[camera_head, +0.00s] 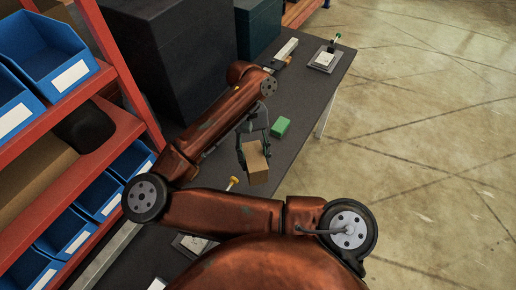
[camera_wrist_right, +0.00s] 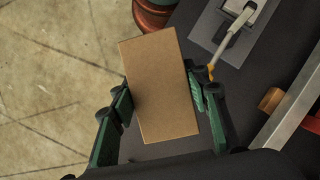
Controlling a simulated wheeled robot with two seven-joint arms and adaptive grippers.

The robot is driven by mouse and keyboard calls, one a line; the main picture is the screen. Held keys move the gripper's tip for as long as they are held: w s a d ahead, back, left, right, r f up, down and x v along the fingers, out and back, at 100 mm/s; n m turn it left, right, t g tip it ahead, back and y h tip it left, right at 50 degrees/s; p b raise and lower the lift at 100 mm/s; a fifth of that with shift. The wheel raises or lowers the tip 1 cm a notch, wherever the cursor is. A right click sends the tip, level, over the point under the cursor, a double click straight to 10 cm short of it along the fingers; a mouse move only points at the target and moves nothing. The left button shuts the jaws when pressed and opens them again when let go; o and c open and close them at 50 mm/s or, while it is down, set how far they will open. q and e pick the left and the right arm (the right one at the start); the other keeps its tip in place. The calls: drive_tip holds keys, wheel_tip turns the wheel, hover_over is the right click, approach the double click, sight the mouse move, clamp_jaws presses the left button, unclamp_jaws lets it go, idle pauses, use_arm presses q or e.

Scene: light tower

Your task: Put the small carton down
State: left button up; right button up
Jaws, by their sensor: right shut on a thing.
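The small carton (camera_head: 256,165) is a plain brown box, held in my right gripper (camera_head: 253,141) over the dark table (camera_head: 318,92), near its front right edge. In the right wrist view the carton (camera_wrist_right: 160,85) sits between the two green fingers of the gripper (camera_wrist_right: 158,98), which are shut on its sides. The carton looks slightly tilted there. I cannot tell whether its underside touches the table. My left gripper is not in view.
A green block (camera_head: 280,127) lies on the table just behind the carton. A yellow-ended handle (camera_head: 233,182) is to its left. A grey plate with a device (camera_head: 325,59) is at the far end. Large dark boxes (camera_head: 175,60) and a red shelf with blue bins (camera_head: 45,55) stand left.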

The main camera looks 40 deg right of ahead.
drive_tip(key=shift+w+d+f+p, duration=0.15)
drive_tip(key=shift+w+d+p, duration=0.45)
drive_tip(key=shift+p, duration=1.95)
drive_tip(key=w+d+f, duration=0.2)
drive_tip(key=f, duration=0.2)
drive_tip(key=w+d+f, duration=0.2)
drive_tip(key=f, duration=0.2)
drive_tip(key=w+d+f, duration=0.2)
drive_tip(key=w+f, duration=0.1)
drive_tip(key=shift+d+f, duration=0.3)
drive_tip(key=shift+f, duration=0.1)
drive_tip(key=shift+f, duration=0.15)
drive_tip(key=o, duration=1.2)
drive_tip(key=shift+o, duration=0.2)
